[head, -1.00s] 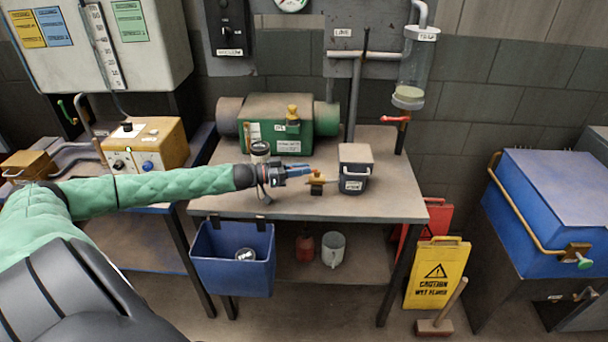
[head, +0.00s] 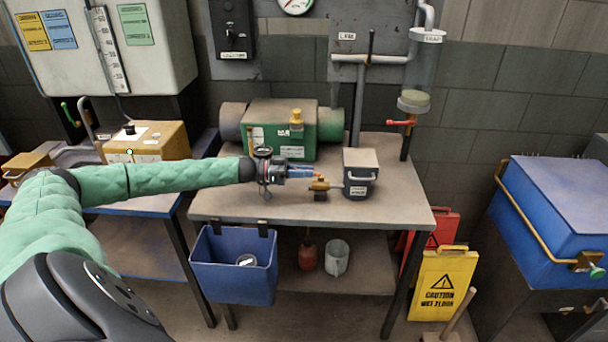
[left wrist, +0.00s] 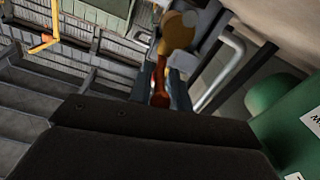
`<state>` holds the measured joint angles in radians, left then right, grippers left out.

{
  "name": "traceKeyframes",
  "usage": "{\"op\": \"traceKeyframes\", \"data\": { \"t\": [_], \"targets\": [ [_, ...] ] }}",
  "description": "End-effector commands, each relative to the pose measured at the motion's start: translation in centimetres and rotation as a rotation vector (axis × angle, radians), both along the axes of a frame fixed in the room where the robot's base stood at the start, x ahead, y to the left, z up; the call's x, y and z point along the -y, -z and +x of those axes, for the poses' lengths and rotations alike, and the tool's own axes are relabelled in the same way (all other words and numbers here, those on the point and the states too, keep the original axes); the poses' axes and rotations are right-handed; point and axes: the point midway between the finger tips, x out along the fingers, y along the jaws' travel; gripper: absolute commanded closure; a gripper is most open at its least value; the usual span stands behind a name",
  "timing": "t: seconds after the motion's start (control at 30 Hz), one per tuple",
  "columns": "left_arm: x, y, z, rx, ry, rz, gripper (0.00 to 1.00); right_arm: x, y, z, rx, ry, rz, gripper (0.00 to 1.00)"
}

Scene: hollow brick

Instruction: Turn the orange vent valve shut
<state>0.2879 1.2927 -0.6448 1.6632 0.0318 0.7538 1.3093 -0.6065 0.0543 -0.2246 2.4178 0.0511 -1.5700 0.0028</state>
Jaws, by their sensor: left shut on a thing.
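The vent valve's brass body (head: 320,188) sticks out from the left side of a small dark grey box (head: 360,187) on the workbench. My left gripper (head: 316,174) reaches in from the left, just above the valve body. In the left wrist view, its fingers (left wrist: 160,92) are shut on the orange handle (left wrist: 160,76), with the brass part beyond it. The fingers hide most of the handle in the head view, so its exact angle is hard to tell. My right gripper is out of view.
A green machine (head: 282,128) stands behind the gripper on the workbench (head: 400,208). A red-handled tap (head: 402,123) is at the back right. A blue bin (head: 232,275) hangs from the front edge. The bench's front right is clear.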

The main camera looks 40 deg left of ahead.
Motion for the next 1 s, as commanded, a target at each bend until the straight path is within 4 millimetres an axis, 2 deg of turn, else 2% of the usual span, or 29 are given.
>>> {"op": "traceKeyframes", "data": {
  "t": [0.5,0.53,0.6,0.87,1.0],
  "targets": [
    [-0.08,0.08,0.04,-0.002,0.009,0.000,1.00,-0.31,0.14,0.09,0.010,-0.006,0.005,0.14],
    [-0.08,0.08,0.04,-0.002,0.009,0.000,0.77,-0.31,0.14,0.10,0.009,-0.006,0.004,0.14],
    [-0.07,0.08,0.05,-0.001,0.009,0.000,0.68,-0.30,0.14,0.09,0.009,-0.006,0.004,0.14],
    [-0.04,0.01,0.04,0.000,0.009,0.000,0.68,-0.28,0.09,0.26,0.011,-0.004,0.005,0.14],
    [-0.08,-0.63,0.06,0.000,0.009,0.000,0.68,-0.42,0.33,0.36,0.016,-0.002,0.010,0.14]
  ]
}}
